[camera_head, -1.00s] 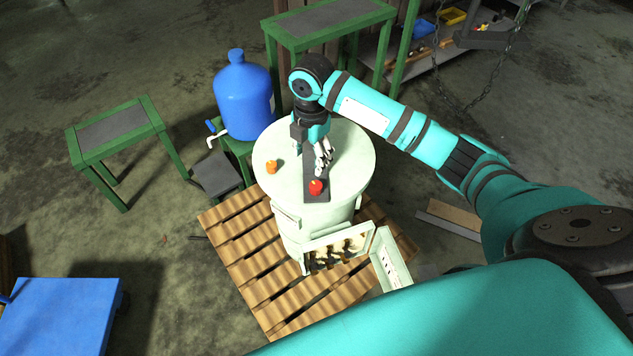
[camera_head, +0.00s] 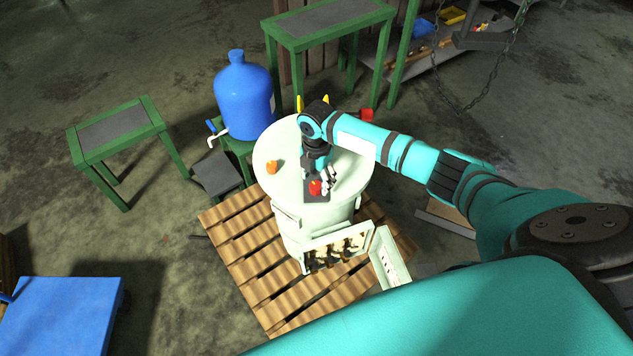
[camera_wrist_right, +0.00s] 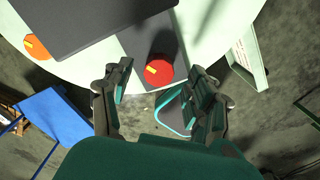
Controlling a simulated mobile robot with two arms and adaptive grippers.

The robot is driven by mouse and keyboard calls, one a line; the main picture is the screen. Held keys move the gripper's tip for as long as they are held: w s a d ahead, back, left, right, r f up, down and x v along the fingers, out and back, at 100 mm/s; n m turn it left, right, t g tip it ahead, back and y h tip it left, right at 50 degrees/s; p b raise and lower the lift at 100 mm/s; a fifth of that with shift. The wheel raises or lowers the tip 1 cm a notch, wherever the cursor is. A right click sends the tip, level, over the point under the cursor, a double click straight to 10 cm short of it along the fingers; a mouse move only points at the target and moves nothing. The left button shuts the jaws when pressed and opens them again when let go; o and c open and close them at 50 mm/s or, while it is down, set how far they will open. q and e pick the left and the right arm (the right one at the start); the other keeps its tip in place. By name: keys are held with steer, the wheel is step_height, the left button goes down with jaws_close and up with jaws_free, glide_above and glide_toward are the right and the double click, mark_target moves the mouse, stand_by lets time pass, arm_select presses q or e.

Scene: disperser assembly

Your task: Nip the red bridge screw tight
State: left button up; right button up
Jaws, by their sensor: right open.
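The red bridge screw (camera_head: 315,187) stands on the dark bridge plate (camera_head: 318,198) near the front of the round pale lid (camera_head: 345,165). In the right wrist view the red screw (camera_wrist_right: 159,69) has a yellow mark on its top and shows between and just beyond my fingers. My right gripper (camera_head: 325,182) is low over the bridge, close beside the screw. In the right wrist view the right gripper (camera_wrist_right: 160,88) is open, one finger on each side, with nothing held. I cannot tell whether a finger touches the screw. My left gripper is not in view.
An orange knob (camera_head: 272,167) sits on the lid's left side. The pale drum stands on a wooden pallet (camera_head: 240,260), with an open box (camera_head: 340,250) at its front. A blue bottle (camera_head: 244,100) and green-framed tables (camera_head: 118,130) stand behind and left.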

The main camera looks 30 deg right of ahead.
steer(key=shift+f, duration=1.35)
steer(key=c, duration=1.1)
steer(key=shift+c, duration=0.2)
